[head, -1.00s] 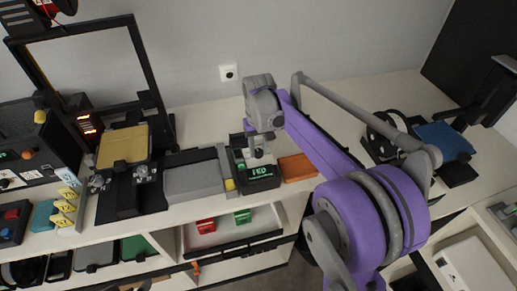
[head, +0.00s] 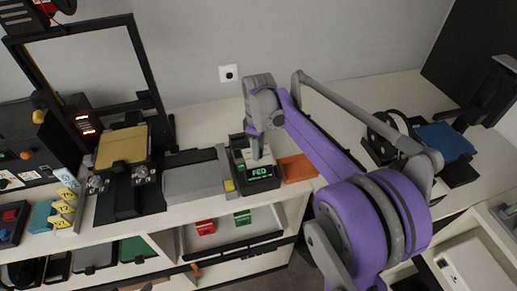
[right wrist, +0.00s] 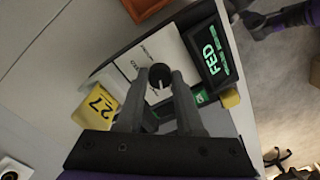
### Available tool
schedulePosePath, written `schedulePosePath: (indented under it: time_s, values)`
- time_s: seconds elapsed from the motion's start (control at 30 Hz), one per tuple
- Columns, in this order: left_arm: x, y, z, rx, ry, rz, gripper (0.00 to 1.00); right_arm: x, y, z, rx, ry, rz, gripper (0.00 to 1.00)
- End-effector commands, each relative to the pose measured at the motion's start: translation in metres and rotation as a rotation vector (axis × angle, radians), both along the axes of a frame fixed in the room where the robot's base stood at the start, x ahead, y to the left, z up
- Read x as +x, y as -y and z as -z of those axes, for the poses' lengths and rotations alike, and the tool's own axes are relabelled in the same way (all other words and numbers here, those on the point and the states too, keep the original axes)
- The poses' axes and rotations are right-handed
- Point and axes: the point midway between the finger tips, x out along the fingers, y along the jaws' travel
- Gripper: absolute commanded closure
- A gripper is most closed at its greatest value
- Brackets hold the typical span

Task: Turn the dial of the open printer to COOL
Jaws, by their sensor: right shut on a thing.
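The open printer (head: 156,70) stands at the left in the head view, a black frame with a yellow bed (head: 122,146) and an orange-lit display (head: 85,123). My right gripper (head: 258,158) is to the right of it, down at a dark box with a green-lit FED display (head: 262,172). In the right wrist view my right gripper (right wrist: 160,80) has its two grey fingers on either side of a round black dial (right wrist: 160,72) with a white mark, and is shut on it. This dial is on the FED box, apart from the printer's frame. Lettering around the dial is partly hidden. My left gripper is out of view.
A grey flat-topped unit (head: 192,180) lies between the printer and the FED box. An orange block (head: 299,168) is close on the box's right. A yellow tag (right wrist: 95,104) shows beside the fingers.

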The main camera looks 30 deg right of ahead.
Motion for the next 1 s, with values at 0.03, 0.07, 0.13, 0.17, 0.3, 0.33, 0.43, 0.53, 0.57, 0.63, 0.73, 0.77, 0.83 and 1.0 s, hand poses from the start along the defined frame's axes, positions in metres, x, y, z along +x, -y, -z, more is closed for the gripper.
schedulePosePath:
  time_s: [0.03,0.07,0.13,0.17,0.3,0.33,0.43,0.53,0.57,0.63,0.73,0.77,0.83,1.0]
  values:
    - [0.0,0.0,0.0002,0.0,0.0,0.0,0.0,0.0004,0.0003,-0.0005,-0.001,0.002,-0.04,1.0]
    - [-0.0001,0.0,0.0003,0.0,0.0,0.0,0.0,0.0004,0.0003,-0.0005,0.0,0.001,-0.066,1.0]
    - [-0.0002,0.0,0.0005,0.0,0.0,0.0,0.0,0.0004,0.0003,-0.0006,-0.001,0.002,-0.123,1.0]
    - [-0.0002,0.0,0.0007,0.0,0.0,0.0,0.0,0.0005,0.0004,-0.0006,-0.001,0.002,-0.146,1.0]
    - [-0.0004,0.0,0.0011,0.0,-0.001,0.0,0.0,0.0005,0.0003,-0.0006,-0.001,0.002,-0.241,1.0]
    - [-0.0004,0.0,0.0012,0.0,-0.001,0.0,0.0,0.0005,0.0003,-0.0006,-0.001,0.002,-0.257,1.0]
    - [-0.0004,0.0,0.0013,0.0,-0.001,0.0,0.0,0.0005,0.0003,-0.0006,-0.001,0.002,-0.307,1.0]
    - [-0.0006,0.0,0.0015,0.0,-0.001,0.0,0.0,0.0005,0.0003,-0.0007,-0.001,0.002,-0.344,1.0]
    - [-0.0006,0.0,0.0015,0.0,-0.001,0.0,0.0,0.0005,0.0003,-0.0007,-0.001,0.002,-0.353,1.0]
    - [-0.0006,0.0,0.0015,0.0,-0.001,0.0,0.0,0.0005,0.0003,-0.0007,-0.001,0.002,-0.369,1.0]
    - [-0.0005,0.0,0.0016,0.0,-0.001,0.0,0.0,0.0006,0.0003,-0.0007,-0.001,0.002,-0.385,1.0]
    - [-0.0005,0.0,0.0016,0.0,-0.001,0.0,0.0,0.0007,0.0003,-0.0007,-0.001,0.002,-0.389,1.0]
    - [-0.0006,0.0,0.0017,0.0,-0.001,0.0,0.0,0.0006,0.0003,-0.0007,-0.001,0.002,-0.393,1.0]
    - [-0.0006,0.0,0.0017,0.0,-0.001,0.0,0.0,0.0006,0.0003,-0.0008,-0.001,0.001,-0.395,1.0]
